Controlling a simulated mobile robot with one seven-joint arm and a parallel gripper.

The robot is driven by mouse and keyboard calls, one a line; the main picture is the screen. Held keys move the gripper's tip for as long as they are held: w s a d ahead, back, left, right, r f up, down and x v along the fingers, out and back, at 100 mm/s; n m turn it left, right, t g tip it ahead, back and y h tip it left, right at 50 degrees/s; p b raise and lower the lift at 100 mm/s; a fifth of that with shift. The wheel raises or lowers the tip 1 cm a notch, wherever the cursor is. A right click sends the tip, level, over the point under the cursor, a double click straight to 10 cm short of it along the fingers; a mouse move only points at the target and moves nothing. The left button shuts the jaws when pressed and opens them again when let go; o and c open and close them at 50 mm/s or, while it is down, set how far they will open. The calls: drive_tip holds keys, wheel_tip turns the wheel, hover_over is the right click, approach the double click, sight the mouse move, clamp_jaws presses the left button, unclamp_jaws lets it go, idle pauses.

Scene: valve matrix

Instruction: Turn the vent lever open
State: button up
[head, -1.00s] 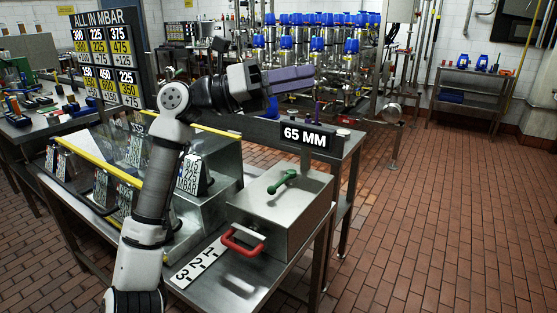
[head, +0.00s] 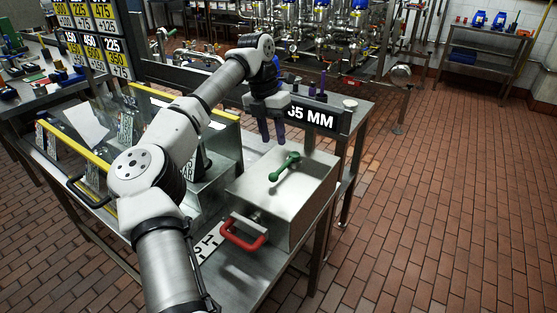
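A green lever (head: 285,167) with a knob at each end lies across the top of a steel box (head: 312,208) on the bench. I take it to be the vent lever, but I read no label naming it. My gripper (head: 273,142) points down above the back left of the box, just behind and left of the lever. Its two dark fingers are apart with nothing between them, and it does not appear to touch the lever. A red handle (head: 243,234) sticks out from the front of the box.
A "65 MM" sign (head: 311,117), partly covered by my gripper, stands behind the box. A yellow-edged clear guard (head: 78,166) and a numbered strip (head: 208,243) are to the left. The tiled floor (head: 430,210) at right is clear.

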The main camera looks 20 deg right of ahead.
sight(280, 169)
drive_tip(key=f, duration=0.3)
drive_tip(key=s+f+p, duration=0.1)
drive_tip(key=f, duration=0.1)
drive_tip(key=d+f, duration=0.1)
drive_tip(key=f, duration=0.2)
drive_tip(key=shift+s+f, duration=0.15)
drive_tip(key=shift+f, duration=0.15)
clamp_jaws()
drive_tip(key=shift+d, duration=0.1)
